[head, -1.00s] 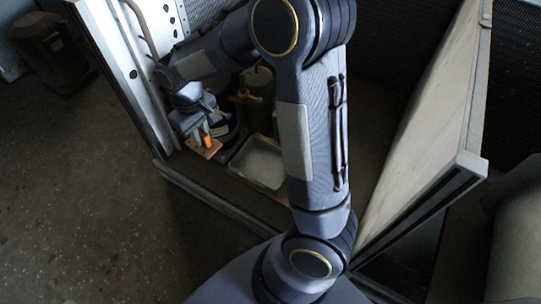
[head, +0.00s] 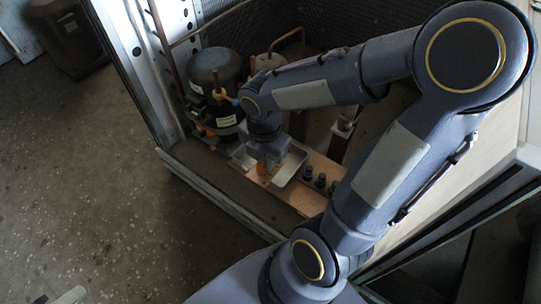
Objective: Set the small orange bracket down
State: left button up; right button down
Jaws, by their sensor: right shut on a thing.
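The small orange bracket (head: 262,170) shows as a bit of orange under the fingers of my right gripper (head: 262,165). My right gripper is shut on it, over the left part of a shallow pale metal tray (head: 292,168). The fingers hide most of the bracket, and I cannot tell whether it touches the tray. A pale tip at the bottom left edge may be part of my left arm; my left gripper does not show.
A black compressor (head: 214,72) stands behind and left of the tray, with copper pipes around it. A copper-coloured board (head: 318,198) with several dark knobs lies right of the tray. A metal frame rail (head: 215,198) runs along the front edge.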

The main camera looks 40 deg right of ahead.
jog(key=w+d+f+b, duration=0.2)
jog(key=w+d+f, duration=0.1)
jog(key=f, duration=0.1)
jog(key=w+d+f+b, duration=0.2)
jog(key=w+d+f, duration=0.2)
jog(key=shift+w+d, duration=0.1)
jog(key=shift+w+d+f+b, duration=0.15)
jog(key=shift+f+b, duration=0.35)
jog(key=shift+f, duration=0.4)
jog(key=shift+w+d+f+b, duration=0.1)
jog(key=shift+f+b, duration=0.35)
jog(key=shift+f, duration=0.45)
jog(key=shift+f, duration=0.2)
jog(key=c, duration=1.4)
grip_release()
jog(key=shift+o, duration=0.2)
